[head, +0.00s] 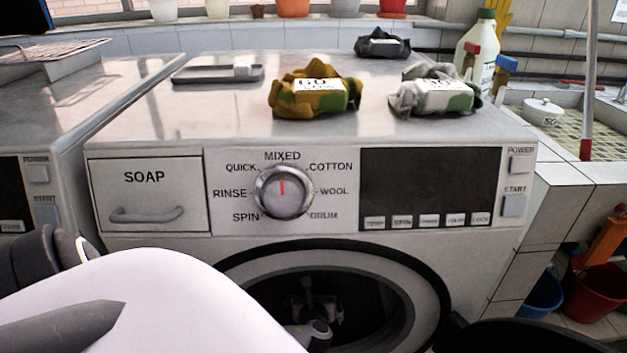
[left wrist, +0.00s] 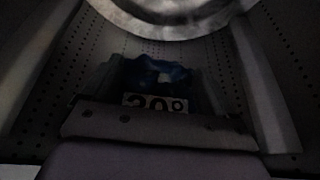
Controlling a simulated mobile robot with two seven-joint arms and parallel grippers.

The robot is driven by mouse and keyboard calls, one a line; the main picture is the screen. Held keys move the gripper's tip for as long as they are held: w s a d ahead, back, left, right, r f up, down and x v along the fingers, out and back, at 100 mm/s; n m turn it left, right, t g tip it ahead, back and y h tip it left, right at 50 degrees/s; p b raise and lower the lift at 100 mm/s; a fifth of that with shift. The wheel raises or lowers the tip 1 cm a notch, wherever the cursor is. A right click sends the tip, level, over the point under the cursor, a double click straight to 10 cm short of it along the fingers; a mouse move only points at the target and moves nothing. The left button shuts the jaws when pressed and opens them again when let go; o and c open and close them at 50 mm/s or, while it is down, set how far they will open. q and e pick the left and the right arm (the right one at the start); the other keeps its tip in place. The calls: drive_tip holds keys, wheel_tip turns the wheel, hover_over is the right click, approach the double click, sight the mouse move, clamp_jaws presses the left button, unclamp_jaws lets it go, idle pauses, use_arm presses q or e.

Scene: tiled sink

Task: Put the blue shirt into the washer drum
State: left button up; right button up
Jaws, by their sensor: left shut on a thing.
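The blue shirt (left wrist: 155,72), with a white label reading 20°, is bunched up between the fingers of my left gripper (left wrist: 155,98) in the left wrist view. My left gripper is shut on it. Perforated drum walls (left wrist: 85,55) surround them, so both are inside the drum. In the head view my left gripper (head: 308,300) shows dark and small within the washer's round opening (head: 425,300). The shirt cannot be made out there. Whether the shirt touches the drum floor is too dark to tell. My right gripper is not in view.
On the washer top (head: 215,115) lie a camouflage cloth (head: 315,92), a grey-green cloth (head: 435,92), a dark cloth (head: 382,44) and a grey tray (head: 217,74). The washer's front panel has a dial (head: 284,192). A tiled sink (head: 565,135) stands right, with buckets (head: 597,292) below.

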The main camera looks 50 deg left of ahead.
use_arm(q)
drive_tip(key=shift+f+b, duration=1.8)
drive_tip(key=shift+f, duration=0.4)
drive_tip(key=shift+f+b, duration=0.6)
drive_tip(key=shift+f, duration=0.2)
drive_tip(key=o, duration=0.9)
drive_tip(key=shift+f, duration=0.1)
